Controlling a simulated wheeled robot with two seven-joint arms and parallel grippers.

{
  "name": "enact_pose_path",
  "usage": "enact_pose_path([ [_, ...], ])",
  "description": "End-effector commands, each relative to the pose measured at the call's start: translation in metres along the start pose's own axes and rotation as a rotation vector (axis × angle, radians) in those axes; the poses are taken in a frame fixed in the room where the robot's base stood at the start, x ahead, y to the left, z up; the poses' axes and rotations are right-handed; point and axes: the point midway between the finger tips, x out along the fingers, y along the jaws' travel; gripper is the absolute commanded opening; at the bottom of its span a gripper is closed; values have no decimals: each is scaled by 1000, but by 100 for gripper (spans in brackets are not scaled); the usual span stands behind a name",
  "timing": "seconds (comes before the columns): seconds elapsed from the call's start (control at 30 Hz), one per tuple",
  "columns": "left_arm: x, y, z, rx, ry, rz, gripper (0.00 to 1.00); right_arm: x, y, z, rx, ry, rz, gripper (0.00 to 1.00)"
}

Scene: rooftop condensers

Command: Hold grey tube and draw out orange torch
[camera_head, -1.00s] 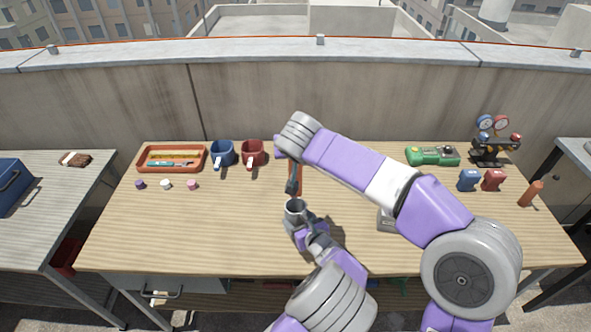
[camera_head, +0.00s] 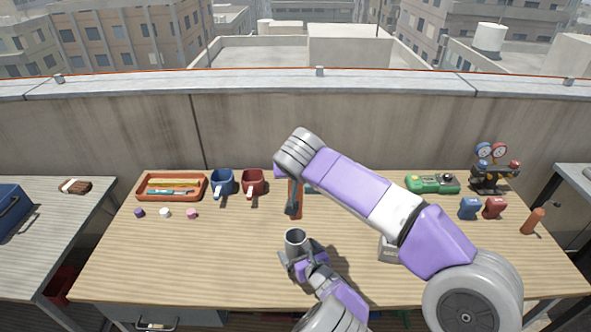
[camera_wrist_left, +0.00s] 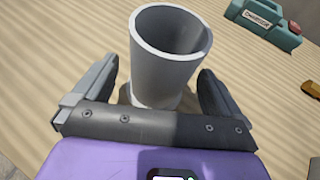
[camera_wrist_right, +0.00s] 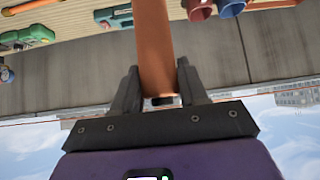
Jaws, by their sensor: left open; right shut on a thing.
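The grey tube (camera_head: 295,238) stands upright on the workbench, its mouth open and empty in the left wrist view (camera_wrist_left: 172,40). My left gripper (camera_head: 300,264) is open low around the tube, one finger on each side, with gaps in the left wrist view. My right gripper (camera_wrist_right: 160,90) is shut on the orange torch (camera_wrist_right: 153,40). The torch (camera_head: 298,200) is held clear of the tube, behind and above it in the head view. My right arm hides part of it.
Behind are an orange tray (camera_head: 171,198), a blue mug (camera_head: 222,183) and a red mug (camera_head: 253,183). A green tool (camera_head: 430,184), gauges (camera_head: 494,165) and an orange cylinder (camera_head: 533,221) stand right. A teal box (camera_wrist_left: 265,22) lies near. The left front bench is clear.

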Motion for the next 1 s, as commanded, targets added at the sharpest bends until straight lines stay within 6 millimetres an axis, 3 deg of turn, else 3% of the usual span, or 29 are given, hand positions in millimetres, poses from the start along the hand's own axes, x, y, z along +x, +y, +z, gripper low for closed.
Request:
enact_pose_path([
  [0.27, -4, 0, 1, 0, 0, -1, 100, -2, 0, -2, 0, 2, -1, 0],
  [1.0, -87, 0, 2, 1, 0, -2, 100, -29, 0, -29, 0, 2, -1, 0],
])
